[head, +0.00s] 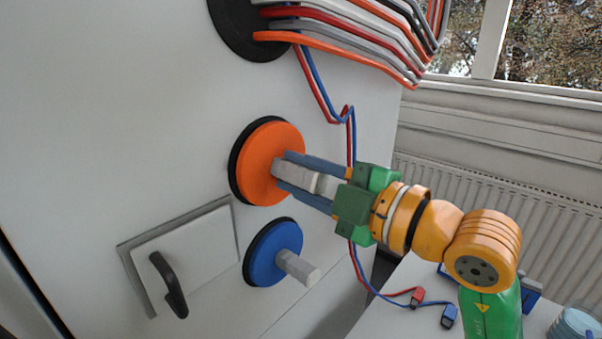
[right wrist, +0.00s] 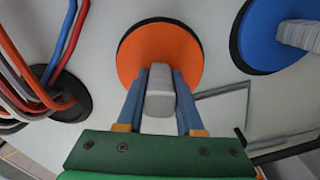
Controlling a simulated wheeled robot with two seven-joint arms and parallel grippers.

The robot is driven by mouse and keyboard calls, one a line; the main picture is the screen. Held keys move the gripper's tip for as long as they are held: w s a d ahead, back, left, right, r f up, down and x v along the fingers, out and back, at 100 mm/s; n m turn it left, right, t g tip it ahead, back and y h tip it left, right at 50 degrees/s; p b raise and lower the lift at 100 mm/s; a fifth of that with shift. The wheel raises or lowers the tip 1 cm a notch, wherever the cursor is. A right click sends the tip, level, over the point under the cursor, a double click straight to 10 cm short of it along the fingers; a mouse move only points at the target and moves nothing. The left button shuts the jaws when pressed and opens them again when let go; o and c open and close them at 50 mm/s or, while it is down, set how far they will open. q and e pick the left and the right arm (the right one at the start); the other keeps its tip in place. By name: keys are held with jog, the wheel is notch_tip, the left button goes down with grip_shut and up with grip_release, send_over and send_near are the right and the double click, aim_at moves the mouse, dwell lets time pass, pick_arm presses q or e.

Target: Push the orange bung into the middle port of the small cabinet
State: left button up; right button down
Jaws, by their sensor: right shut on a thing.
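The orange bung (head: 265,183) is a round disc with a grey grip post, sitting at the middle port of the white cabinet (head: 110,110). A black port ring (head: 236,166) shows around its left edge. My right gripper (head: 283,170) is shut on the bung's grey post, its blue fingers on either side. In the right wrist view the orange disc (right wrist: 150,50) lies beyond the fingers, with the black ring showing around its upper edge. I cannot tell how deep the bung sits. My left gripper is not in view.
A blue bung (head: 275,256) with a grey post sits in the lower port. Several cables (head: 340,30) enter the black upper port (head: 245,28). Red and blue leads (head: 350,140) hang behind my right gripper. A hatch with a black handle (head: 168,285) is lower left.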

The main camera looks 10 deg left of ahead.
aim_at(322, 184)
jog(key=shift+w+a, duration=0.25)
jog(key=shift+a, duration=0.05)
jog(key=c, duration=0.8)
grip_release()
jog(key=o, duration=0.3)
jog(key=shift+s, duration=0.1)
jog(key=o, duration=0.5)
jog(key=shift+b+v, duration=0.4)
jog(key=shift+v, duration=2.2)
jog(key=shift+b+v, duration=0.3)
jog(key=shift+v, duration=2.65)
